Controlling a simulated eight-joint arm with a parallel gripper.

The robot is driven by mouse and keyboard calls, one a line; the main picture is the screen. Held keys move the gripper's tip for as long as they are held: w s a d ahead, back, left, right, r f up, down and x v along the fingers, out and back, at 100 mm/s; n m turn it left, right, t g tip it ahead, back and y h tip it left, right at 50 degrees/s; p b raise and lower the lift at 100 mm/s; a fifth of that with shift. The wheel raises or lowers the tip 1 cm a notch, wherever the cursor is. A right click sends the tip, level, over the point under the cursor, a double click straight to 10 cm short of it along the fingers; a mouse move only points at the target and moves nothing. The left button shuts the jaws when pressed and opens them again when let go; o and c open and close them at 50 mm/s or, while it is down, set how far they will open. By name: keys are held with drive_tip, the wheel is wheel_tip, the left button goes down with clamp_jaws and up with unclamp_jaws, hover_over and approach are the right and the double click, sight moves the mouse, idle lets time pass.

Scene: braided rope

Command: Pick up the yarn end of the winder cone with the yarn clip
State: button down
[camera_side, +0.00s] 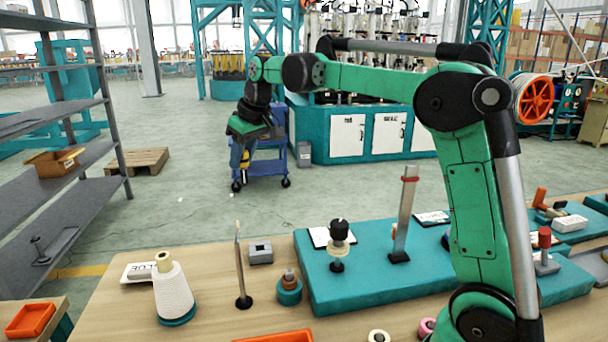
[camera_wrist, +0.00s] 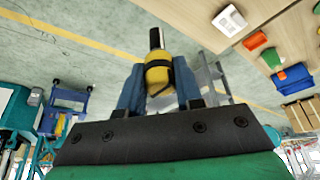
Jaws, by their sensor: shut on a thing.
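The winder cone (camera_side: 172,292), a white cone of yarn with a tan top, stands upright on a teal base at the left of the wooden table. I cannot make out its loose yarn end. My gripper (camera_side: 241,160) is raised well beyond the table's far edge, away from the cone. In the wrist view my gripper (camera_wrist: 158,88) has its blue fingers shut on a yellow tool with a black band and dark tip, apparently the yarn clip (camera_wrist: 157,72). The cone is not evident in the wrist view.
A thin upright spike (camera_side: 240,268) stands right of the cone, near a small grey block (camera_side: 260,253). A teal platform (camera_side: 345,285) holds a spool and a tall post (camera_side: 405,215). A blue cart (camera_side: 268,160) is behind my gripper. Grey shelves (camera_side: 60,215) stand left.

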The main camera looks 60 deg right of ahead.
drive_tip(key=w+a+f, duration=0.3)
drive_tip(key=a+f, duration=0.6)
drive_tip(key=a, duration=0.1)
drive_tip(key=shift+w+a+f, duration=0.15)
drive_tip(key=shift+w+a, duration=0.05)
drive_tip(key=shift+s+a+f, duration=0.3)
drive_tip(key=shift+a+f, duration=0.45)
drive_tip(key=shift+a, duration=0.3)
drive_tip(key=shift+s+a+f, duration=0.25)
drive_tip(key=shift+a+f, duration=0.5)
drive_tip(key=shift+a, duration=0.25)
drive_tip(key=shift+r, duration=0.1)
drive_tip(key=d+r, duration=0.2)
drive_tip(key=w+d+r, duration=0.1)
drive_tip(key=d+r, duration=0.1)
